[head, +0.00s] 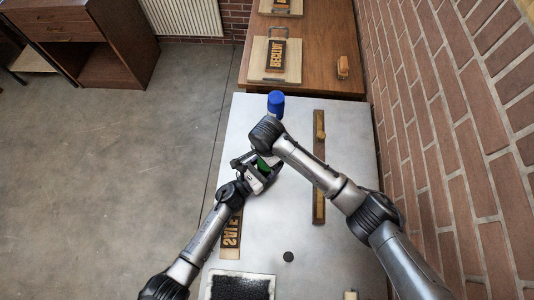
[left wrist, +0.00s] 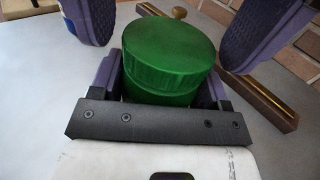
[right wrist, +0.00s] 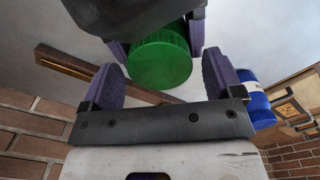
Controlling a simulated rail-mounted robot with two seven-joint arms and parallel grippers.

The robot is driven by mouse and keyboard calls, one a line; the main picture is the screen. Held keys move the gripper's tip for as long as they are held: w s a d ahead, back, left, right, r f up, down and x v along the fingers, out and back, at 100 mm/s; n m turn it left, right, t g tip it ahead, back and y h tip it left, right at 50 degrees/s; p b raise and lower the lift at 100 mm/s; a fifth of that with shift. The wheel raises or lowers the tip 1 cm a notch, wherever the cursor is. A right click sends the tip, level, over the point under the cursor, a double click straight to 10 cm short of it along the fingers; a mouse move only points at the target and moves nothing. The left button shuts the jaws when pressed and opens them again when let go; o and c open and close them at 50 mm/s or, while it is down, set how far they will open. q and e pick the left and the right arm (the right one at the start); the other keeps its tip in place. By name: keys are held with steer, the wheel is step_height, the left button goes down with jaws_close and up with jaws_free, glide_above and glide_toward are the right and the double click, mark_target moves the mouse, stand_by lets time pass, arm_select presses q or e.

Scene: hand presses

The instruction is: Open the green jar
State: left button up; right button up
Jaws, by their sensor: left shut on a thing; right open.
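The green jar (left wrist: 168,58) has a ribbed green lid and fills the middle of the left wrist view. My left gripper (left wrist: 165,85) is shut on the jar, with one purple finger on each side of it. In the right wrist view the green lid (right wrist: 160,62) lies between and beyond the fingers of my right gripper (right wrist: 165,85). The right fingers are spread open and appear apart from the lid. In the head view only a bit of the jar (head: 263,165) shows between the arms; the rest is hidden.
A blue jar (head: 275,102) stands at the back of the light table (head: 330,262). A lettered plate (head: 231,234) and a black pad (head: 240,288) lie at the front left. A brick wall borders the right.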

steer(key=shift+f, duration=0.2)
steer(key=shift+c, duration=0.5)
steer(key=c, duration=0.9)
steer(key=shift+o, duration=0.2)
steer(key=n, duration=0.7)
steer(key=o, duration=1)
steer(key=shift+r, duration=0.1)
